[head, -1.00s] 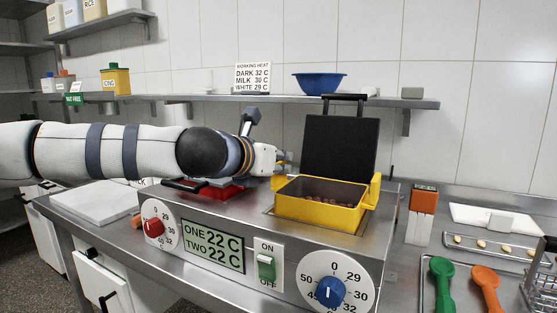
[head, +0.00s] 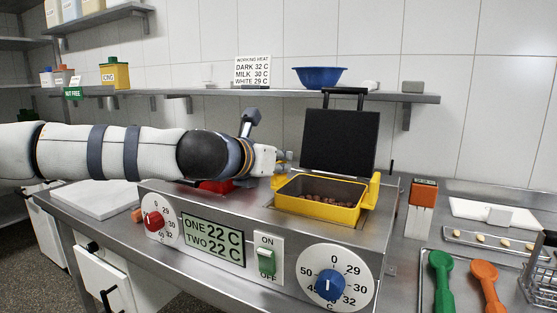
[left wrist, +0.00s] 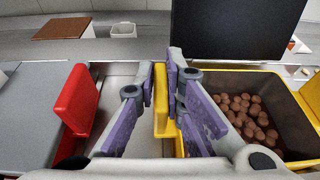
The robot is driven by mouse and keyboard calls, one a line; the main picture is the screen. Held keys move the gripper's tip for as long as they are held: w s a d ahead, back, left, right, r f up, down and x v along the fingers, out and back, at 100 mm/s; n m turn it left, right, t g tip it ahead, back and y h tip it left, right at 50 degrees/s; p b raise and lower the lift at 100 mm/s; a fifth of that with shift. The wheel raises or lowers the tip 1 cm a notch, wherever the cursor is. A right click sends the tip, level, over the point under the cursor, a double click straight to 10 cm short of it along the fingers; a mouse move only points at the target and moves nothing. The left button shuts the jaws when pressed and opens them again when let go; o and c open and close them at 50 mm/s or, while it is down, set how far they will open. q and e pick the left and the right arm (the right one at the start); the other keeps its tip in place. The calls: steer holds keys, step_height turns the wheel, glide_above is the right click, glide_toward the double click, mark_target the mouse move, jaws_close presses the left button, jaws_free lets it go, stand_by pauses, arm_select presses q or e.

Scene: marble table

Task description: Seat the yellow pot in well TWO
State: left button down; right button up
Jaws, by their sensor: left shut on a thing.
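The yellow pot (head: 318,206), holding several brown pieces, sits at the right-hand well of the steel warmer (head: 262,211). Its lower wall is hidden below the warmer's top; I cannot tell whether it rests on the bottom. My left gripper (head: 283,161) is at the pot's left side. In the left wrist view its fingers (left wrist: 161,92) are shut on the yellow handle (left wrist: 161,112), with the brown pieces (left wrist: 243,118) to the right. A red pot (head: 216,186), mostly hidden by my arm, is at the left-hand well. My right gripper is not in view.
A black lid panel (head: 340,142) stands upright behind the yellow pot. The warmer's front carries a red dial (head: 154,220), a green switch (head: 267,262) and a blue dial (head: 329,285). An orange-topped block (head: 423,205) and spoons on a tray (head: 429,262) are to the right.

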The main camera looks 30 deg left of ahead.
arm_select(q)
steer(key=c, duration=1.6)
jaws_free()
steer(key=shift+s, duration=0.1)
steer(key=v, duration=1.1)
steer(key=shift+s+r, duration=0.2)
steer(key=shift+s, duration=0.2)
